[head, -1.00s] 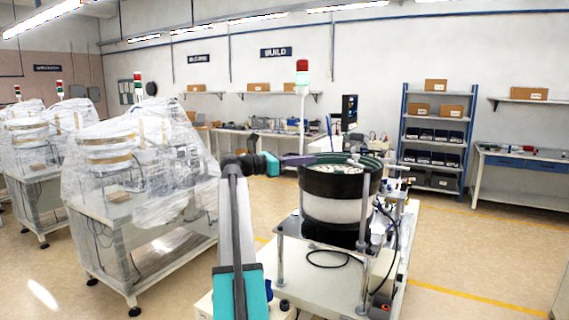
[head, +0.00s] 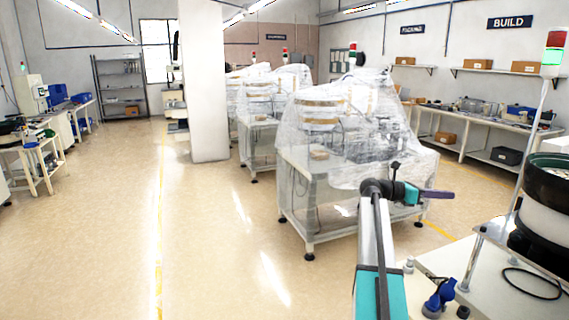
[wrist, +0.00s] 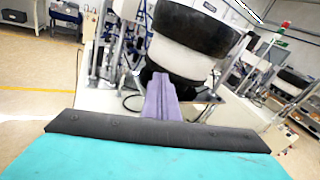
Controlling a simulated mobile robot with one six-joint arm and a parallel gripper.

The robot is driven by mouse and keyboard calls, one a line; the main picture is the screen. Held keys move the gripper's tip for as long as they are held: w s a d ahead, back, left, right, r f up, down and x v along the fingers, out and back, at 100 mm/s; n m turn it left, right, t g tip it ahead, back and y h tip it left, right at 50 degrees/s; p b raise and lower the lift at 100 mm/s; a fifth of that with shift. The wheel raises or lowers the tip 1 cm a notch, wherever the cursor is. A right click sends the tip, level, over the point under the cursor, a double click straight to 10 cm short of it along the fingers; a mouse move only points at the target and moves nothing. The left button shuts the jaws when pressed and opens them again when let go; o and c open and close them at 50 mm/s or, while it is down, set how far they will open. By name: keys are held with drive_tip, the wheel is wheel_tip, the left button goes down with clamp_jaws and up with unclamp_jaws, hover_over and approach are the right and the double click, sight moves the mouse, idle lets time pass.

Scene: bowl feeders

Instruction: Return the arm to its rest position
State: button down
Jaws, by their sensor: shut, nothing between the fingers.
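My arm rises from the bottom of the head view and bends at the top, with my gripper (head: 437,195) pointing right. The gripper's purple fingers are together and hold nothing. In the wrist view the shut fingers (wrist: 161,97) point toward the bowl feeder (wrist: 190,45), apart from it as far as I can tell. The bowl feeder (head: 540,215) stands at the right edge of the head view, cut off by the frame. My gripper is to the left of it, over open floor and in front of the wrapped machine.
A plastic-wrapped machine on a white table (head: 330,190) stands behind my arm. The feeder's table (head: 505,285) is at lower right, with a blue part (head: 438,297) on it. A white pillar (head: 205,90) stands further back. The floor (head: 215,255) to the left is clear.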

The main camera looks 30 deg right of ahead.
drive_tip(key=w+a+f+n+t, duration=0.1)
drive_tip(key=w+a+f, duration=0.3)
drive_tip(key=f, duration=0.3)
drive_tip(key=w+a+f+n+t, duration=0.2)
drive_tip(key=w+a+f, duration=0.15)
drive_tip(key=f, duration=0.35)
drive_tip(key=w+a+f+n+t+y, duration=0.1)
drive_tip(key=a+f+y, duration=0.1)
drive_tip(key=a+f, duration=1.25)
drive_tip(key=w+a+f+n+t+y, duration=0.1)
drive_tip(key=a+f+t+y, duration=0.1)
drive_tip(key=a+f, duration=1.2)
drive_tip(key=s+a+f+m+g+y, duration=0.1)
drive_tip(key=s+a+f+m+y, duration=0.1)
drive_tip(key=s+a+f, duration=0.8)
drive_tip(key=s+a+f+m+y, duration=0.2)
drive_tip(key=s+a+f, duration=0.5)
drive_tip(key=f, duration=0.4)
drive_tip(key=s+a+f+m+g+y, duration=0.1)
drive_tip(key=s+a+f+m+y, duration=0.1)
drive_tip(key=s+a+m, duration=0.4)
drive_tip(key=s+a+f+m+g+y, duration=0.1)
drive_tip(key=s+a+f+m+y, duration=0.1)
drive_tip(key=s+a+m+y, duration=0.2)
drive_tip(key=shift+s+a+m+y, duration=0.4)
drive_tip(key=shift+s+a+m, duration=1.15)
drive_tip(key=shift+a+m, duration=1.5)
